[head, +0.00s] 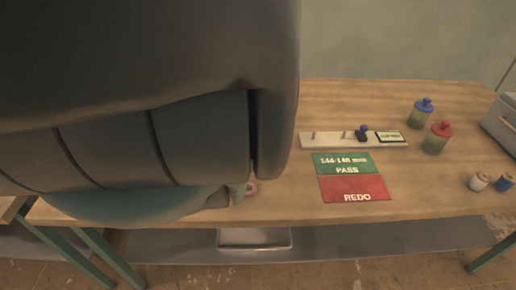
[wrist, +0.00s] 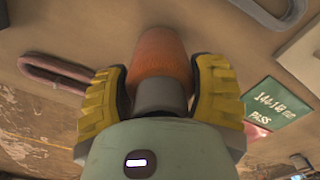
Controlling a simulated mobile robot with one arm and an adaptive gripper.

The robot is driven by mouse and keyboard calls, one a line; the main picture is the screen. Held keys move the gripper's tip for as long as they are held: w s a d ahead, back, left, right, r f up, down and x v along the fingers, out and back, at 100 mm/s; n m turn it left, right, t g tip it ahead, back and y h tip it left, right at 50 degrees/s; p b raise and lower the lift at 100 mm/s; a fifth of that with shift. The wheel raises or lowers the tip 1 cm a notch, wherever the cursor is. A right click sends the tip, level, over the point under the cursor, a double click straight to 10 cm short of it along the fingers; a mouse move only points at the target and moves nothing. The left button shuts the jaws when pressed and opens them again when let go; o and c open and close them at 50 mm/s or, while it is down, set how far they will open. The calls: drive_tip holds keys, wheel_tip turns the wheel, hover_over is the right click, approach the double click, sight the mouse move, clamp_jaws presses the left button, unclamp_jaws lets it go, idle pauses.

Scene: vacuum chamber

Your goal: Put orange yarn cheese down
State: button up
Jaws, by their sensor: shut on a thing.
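In the wrist view, my gripper (wrist: 160,88) has its two yellow ridged fingers closed around the orange yarn cheese (wrist: 160,50). The yarn cheese is a rounded, slightly tapered orange body, and its far end points to the top of the picture. A wooden surface shows behind it; I cannot tell whether the yarn cheese touches it. In the head view, my own arm covers the left side and hides the yarn cheese.
The wooden table (head: 430,185) carries a green and red PASS/REDO card (head: 350,178), a pegged strip (head: 330,141), blue-lidded and red-lidded jars (head: 421,112) (head: 437,138), and small spools (head: 480,181). A reddish loop (wrist: 55,70) lies left in the wrist view.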

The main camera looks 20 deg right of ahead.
drive_tip(key=shift+f, duration=0.15)
drive_tip(key=o, duration=1.3)
